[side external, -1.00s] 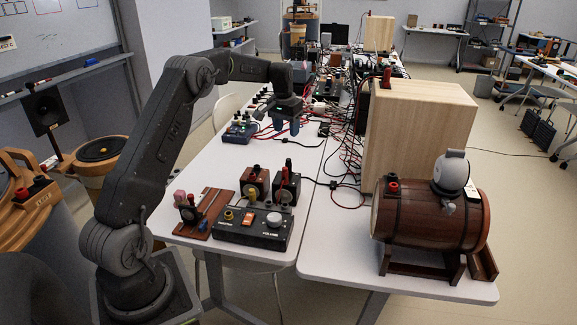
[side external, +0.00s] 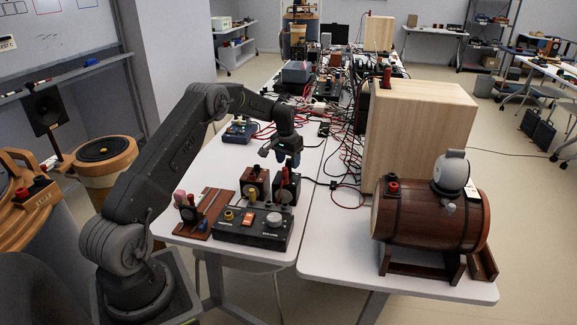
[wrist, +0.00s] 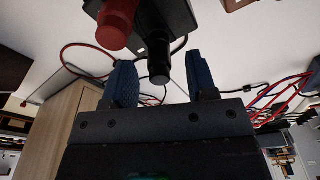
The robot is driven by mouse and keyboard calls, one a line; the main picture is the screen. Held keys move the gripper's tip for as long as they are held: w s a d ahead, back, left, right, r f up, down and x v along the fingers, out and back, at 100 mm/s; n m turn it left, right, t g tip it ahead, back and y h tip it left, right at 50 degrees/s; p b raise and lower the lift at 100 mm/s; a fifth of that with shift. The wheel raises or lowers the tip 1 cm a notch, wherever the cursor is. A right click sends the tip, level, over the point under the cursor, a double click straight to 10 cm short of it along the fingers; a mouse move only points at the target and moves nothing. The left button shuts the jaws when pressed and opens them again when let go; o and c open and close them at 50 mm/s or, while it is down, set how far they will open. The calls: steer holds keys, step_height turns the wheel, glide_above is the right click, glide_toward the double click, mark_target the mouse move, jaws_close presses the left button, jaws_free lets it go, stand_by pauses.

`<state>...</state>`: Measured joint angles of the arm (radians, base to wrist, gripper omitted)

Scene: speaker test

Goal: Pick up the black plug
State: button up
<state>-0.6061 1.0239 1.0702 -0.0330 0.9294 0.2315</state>
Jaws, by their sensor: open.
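The black plug (wrist: 158,58) stands out from a small dark box (wrist: 178,12) in the wrist view, beside a thicker red plug (wrist: 118,22). My gripper (wrist: 160,72) is open, with its two blue fingers apart and the black plug showing between them. I cannot tell how deep the plug lies between the fingers; nothing is gripped. In the side external view my gripper (side external: 280,157) is just above the small dark box (side external: 287,190) on the white table. The black plug cannot be made out there, as the gripper covers that spot.
A wide black control box (side external: 253,229) with knobs stands in front of the small box. A reddish-brown box (side external: 255,184) stands close to its left. A tall wooden cabinet (side external: 425,125) and a barrel-shaped speaker (side external: 425,222) are at right. Tangled cables (side external: 345,150) lie behind.

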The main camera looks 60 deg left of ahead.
steer(key=shift+f, duration=0.35)
steer(key=shift+c, duration=0.2)
steer(key=c, duration=0.9)
steer(key=shift+r, duration=0.2)
